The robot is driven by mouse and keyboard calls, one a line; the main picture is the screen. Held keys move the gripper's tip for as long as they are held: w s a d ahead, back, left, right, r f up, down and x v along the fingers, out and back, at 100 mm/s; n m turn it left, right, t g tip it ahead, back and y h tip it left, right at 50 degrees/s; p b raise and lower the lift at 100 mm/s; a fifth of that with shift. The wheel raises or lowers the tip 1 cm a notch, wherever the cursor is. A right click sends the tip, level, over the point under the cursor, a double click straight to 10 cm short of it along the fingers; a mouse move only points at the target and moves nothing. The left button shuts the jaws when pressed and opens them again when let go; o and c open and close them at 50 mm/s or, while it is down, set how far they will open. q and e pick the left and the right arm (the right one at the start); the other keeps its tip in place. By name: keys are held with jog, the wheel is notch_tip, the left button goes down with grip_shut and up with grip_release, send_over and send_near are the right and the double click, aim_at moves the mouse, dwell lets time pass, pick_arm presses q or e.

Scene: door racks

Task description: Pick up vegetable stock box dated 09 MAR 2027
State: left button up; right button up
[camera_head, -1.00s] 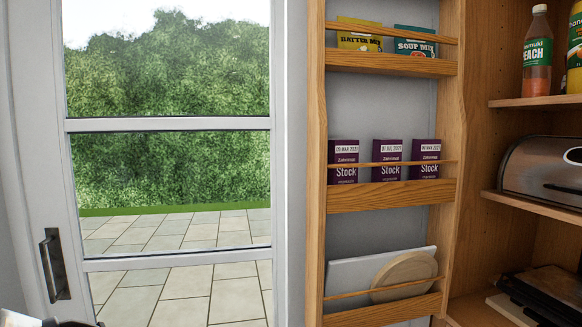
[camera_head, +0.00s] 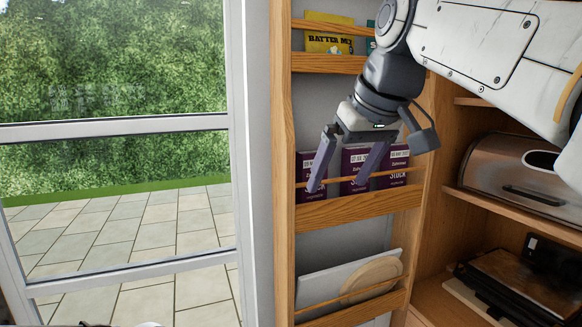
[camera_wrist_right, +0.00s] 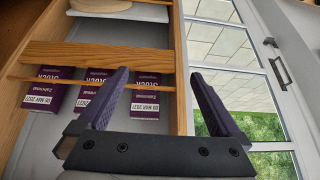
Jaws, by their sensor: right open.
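Three purple stock boxes stand in a row on the middle shelf of the door rack: a left box (camera_head: 306,192), a middle box (camera_head: 348,158) and a right box (camera_head: 397,160). The outer boxes' labels read MAR and the middle one JUL; days and years are too small to be sure of. My right gripper (camera_head: 342,172) is open and empty in front of the left and middle boxes, partly hiding them. In the right wrist view, the left box (camera_wrist_right: 146,96) shows upside down between the fingers' lines, beyond the thin rail. My left gripper is not in view.
A thin wooden rail (camera_head: 335,182) and a shelf board (camera_head: 350,210) front the boxes. A batter mix packet (camera_head: 330,42) is above; a white board (camera_head: 320,287) and round board (camera_head: 375,277) are below. A bread bin (camera_head: 520,180) stands right. A glazed door (camera_head: 240,150) is left.

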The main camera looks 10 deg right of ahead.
aim_at(314, 153)
jog(key=w+r+p, duration=0.1)
jog(key=w, duration=0.2)
jog(key=w+r+p, duration=0.1)
jog(key=w+p, duration=0.1)
jog(key=w, duration=0.2)
jog(key=w+r+p, duration=0.1)
jog(key=w+p, duration=0.1)
jog(key=w, duration=0.2)
jog(key=shift+w+a+r, duration=0.1)
jog(key=shift+w+a, duration=0.1)
jog(key=shift+a, duration=0.1)
jog(key=x, duration=0.5)
jog(key=shift+w+p, duration=0.25)
jog(key=shift+p, duration=0.05)
jog(key=shift+d, duration=0.1)
grip_shut()
